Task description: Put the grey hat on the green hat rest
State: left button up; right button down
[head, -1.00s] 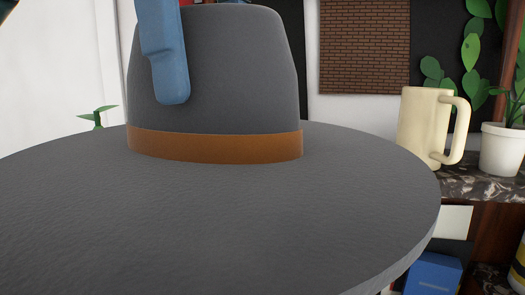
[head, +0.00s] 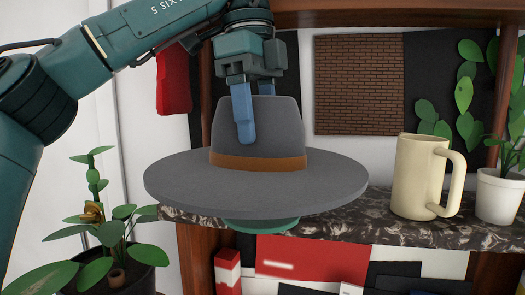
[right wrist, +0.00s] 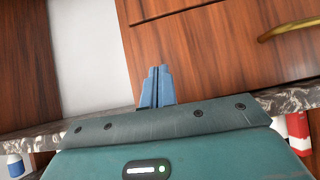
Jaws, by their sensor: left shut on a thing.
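The grey hat (head: 256,185) with a brown band is upright, its wide brim level, above the front edge of the marble shelf in the head view. My left gripper (head: 246,125) is shut on its crown from above, with one blue finger in front and the other mostly hidden behind. The green hat rest (head: 260,225) shows just under the brim. Its upper part is hidden, so I cannot tell whether the hat touches it. My right gripper (right wrist: 156,85) shows in the right wrist view, its blue fingers together and nothing between them.
A cream mug (head: 417,180) and a potted cactus (head: 500,195) stand right of the hat on the marble shelf (head: 375,230). A leafy potted plant (head: 110,250) is at lower left. Wooden cabinet fronts (right wrist: 220,60) lie close ahead of my right gripper.

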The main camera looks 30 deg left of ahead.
aim_at(263, 163)
pick_arm(q)
jog(key=shift+w+a+r, duration=0.15)
jog(key=shift+w, duration=0.75)
jog(key=shift+w+a+f, duration=0.1)
jog(key=shift+w+f, duration=0.05)
jog(key=shift+f, duration=0.4)
jog(key=shift+w+f, duration=0.15)
jog(key=shift+f, duration=2.75)
jog(key=shift+w+f, duration=0.1)
jog(key=shift+f, duration=0.1)
jog(key=o, duration=1.1)
jog(key=shift+f, duration=0.1)
jog(key=shift+c, duration=0.2)
jog(key=shift+a+r, duration=0.25)
jog(key=shift+r, duration=1.8)
jog(key=shift+a+r, duration=0.25)
jog(key=shift+r, duration=1.75)
jog(key=shift+a+r, duration=0.25)
jog(key=shift+r, duration=1.8)
